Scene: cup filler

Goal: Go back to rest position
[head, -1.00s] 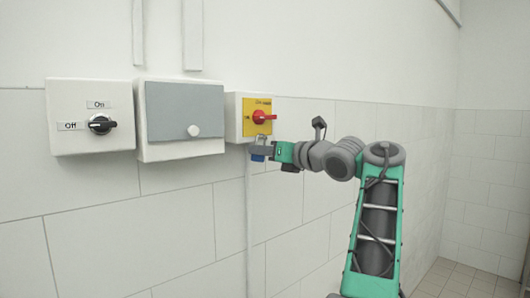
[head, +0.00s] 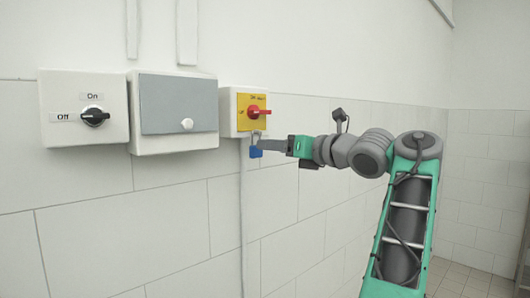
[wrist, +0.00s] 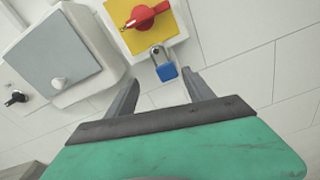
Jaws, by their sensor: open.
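My gripper (head: 268,145) is at the end of my green and grey arm, beside the wall boxes. In the wrist view my gripper (wrist: 163,88) shows two grey fingers spread apart with nothing between them. The yellow plate carries a red rotary handle (head: 256,112), which also shows in the wrist view (wrist: 148,14).
A white box with a black knob (head: 95,116), labelled On and Off, is on the wall at the left. A box with a grey lid (head: 178,105) is next to it. A conduit (head: 243,220) runs down the wall. The space right of my arm is open.

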